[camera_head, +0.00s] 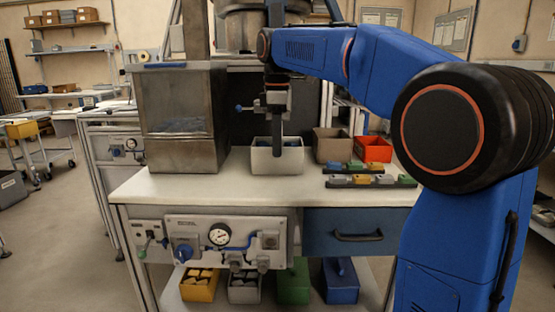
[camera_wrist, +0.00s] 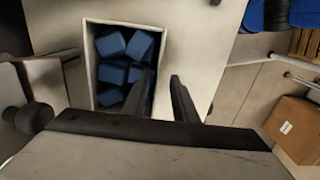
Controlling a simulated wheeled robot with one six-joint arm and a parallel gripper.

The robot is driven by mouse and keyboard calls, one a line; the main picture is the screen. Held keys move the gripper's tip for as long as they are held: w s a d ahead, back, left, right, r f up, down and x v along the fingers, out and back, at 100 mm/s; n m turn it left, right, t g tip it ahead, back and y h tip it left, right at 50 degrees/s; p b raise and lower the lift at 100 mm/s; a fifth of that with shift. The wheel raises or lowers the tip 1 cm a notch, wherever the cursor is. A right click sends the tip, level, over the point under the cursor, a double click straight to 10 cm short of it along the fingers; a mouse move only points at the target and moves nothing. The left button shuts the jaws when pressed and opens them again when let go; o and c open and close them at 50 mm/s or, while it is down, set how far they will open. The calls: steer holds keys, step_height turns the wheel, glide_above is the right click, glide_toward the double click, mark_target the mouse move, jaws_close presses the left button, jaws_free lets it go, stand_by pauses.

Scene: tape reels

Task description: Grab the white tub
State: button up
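The white tub (camera_head: 263,163) stands upright on the white tabletop of the workbench, near its back. It also shows in the wrist view (camera_wrist: 125,22), holding several blue blocks (camera_wrist: 112,45). My gripper (camera_head: 277,150) points down at the tub from above. In the wrist view my gripper (camera_wrist: 163,76) has its two fingers apart with nothing clamped between them. The left finger is over the inside of the tub, and the right finger is outside its right wall. I cannot tell how far the fingertips reach below the rim.
A dark metal-framed box (camera_head: 182,115) stands close left of the tub. A brown bin (camera_head: 331,146) and a red-orange bin (camera_head: 373,149) stand to the right, behind rows of small coloured pieces (camera_head: 362,180). The front left of the tabletop (camera_head: 190,188) is clear.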

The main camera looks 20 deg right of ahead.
mark_target(277, 173)
steer(key=shift+w+f, duration=0.2)
steer(key=shift+f, duration=2.45)
jaws_close()
